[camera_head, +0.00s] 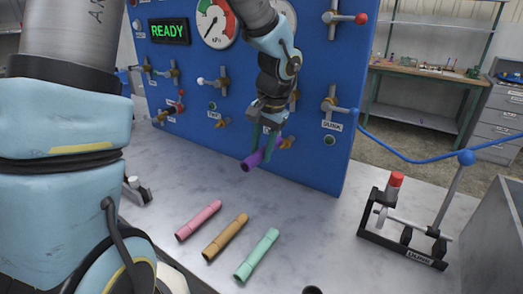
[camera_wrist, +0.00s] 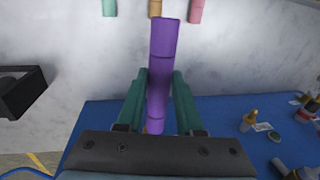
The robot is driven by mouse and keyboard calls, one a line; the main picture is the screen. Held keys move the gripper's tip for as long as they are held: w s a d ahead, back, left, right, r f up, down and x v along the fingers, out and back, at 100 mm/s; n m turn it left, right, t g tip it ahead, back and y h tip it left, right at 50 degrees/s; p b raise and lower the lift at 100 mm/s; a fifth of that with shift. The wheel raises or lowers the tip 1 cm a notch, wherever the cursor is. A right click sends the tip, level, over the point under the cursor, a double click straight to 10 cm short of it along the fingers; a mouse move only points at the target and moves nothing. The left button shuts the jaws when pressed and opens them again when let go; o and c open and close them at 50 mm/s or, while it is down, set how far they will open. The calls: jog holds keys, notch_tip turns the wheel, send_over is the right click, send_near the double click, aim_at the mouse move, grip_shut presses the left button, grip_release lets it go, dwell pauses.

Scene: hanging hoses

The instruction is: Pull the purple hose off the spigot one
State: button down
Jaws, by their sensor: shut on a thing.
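The purple hose (camera_head: 248,163) is a short tube in front of the blue panel. My gripper (camera_head: 262,147) is shut on it, one teal finger on either side. In the wrist view the hose (camera_wrist: 163,50) runs lengthwise between the fingers of my gripper (camera_wrist: 160,85), its free end toward the table. An orange spigot (camera_head: 287,142) shows just behind the hose's panel-side end. A bit of orange also shows at that end in the wrist view. My fingers hide the joint, and I cannot tell whether the hose is still on the spigot. The spigot's label is hidden.
Pink (camera_head: 198,220), tan (camera_head: 225,237) and green (camera_head: 256,254) hoses lie on the marble table (camera_head: 320,225). A black stand with a lever (camera_head: 405,240) is at right.

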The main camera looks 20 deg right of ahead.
jog(key=shift+r+p, duration=1.65)
jog(key=shift+r, duration=0.7)
